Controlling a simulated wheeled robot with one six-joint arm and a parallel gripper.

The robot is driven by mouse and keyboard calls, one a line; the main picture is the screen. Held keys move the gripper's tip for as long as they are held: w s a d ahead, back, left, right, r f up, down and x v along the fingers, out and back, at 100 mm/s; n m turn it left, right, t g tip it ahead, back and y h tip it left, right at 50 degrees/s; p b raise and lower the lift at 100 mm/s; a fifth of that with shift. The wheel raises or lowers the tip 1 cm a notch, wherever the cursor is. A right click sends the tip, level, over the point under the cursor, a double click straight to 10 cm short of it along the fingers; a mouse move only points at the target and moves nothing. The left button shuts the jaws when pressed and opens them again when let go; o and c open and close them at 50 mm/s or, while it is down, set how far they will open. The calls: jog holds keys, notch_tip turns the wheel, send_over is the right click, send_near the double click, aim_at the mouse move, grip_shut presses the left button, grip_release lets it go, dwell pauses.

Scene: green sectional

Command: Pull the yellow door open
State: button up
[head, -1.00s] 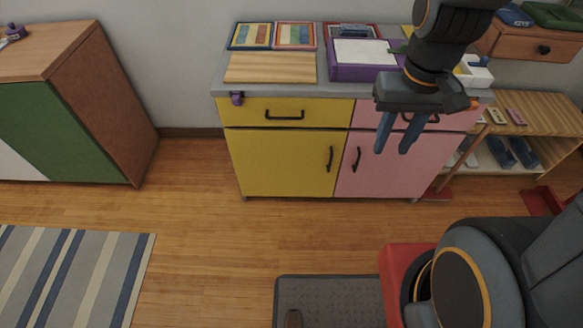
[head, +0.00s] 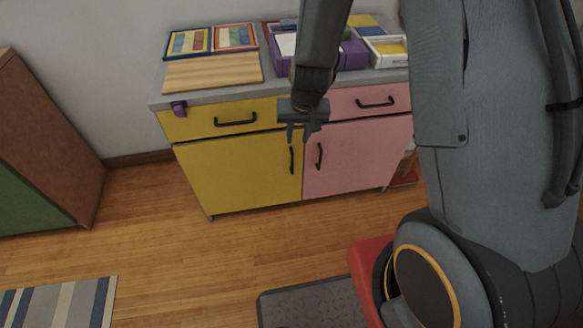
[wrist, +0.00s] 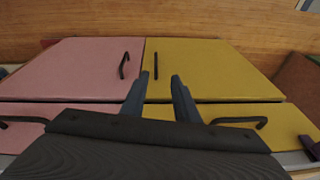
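The yellow door (head: 235,172) is the lower left door of the cabinet and looks shut. Its black vertical bar handle (head: 292,160) is near its right edge. My gripper (head: 299,138) is in front of the cabinet, just above that handle in the head view, fingers pointing down. In the wrist view the yellow door (wrist: 210,70) is right of the pink one, and its handle (wrist: 156,63) shows between and beyond my two parted fingertips (wrist: 159,78). The gripper is open and empty. I see no contact with the handle.
The pink door (head: 355,158) with its own handle (head: 319,156) adjoins on the right. A yellow drawer (head: 190,124) with a black handle is above the door. The wooden floor (head: 190,245) before the cabinet is clear; a grey mat (head: 310,305) lies nearer.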

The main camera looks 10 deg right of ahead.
jog(key=t+h+b, duration=0.1)
jog(key=b, duration=0.2)
send_over(292, 163)
jog(key=s, duration=0.3)
jog(key=shift+m, duration=0.4)
jog(key=f, duration=1.6)
jog(key=shift+w+a+f, duration=0.2)
jog(key=shift+w+f, duration=0.05)
jog(key=shift+f, duration=0.15)
jog(key=shift+b+x, duration=0.45)
jog(key=shift+x, duration=3.5)
jog(key=shift+w+d, duration=0.15)
jog(key=shift+r, duration=0.1)
grip_shut()
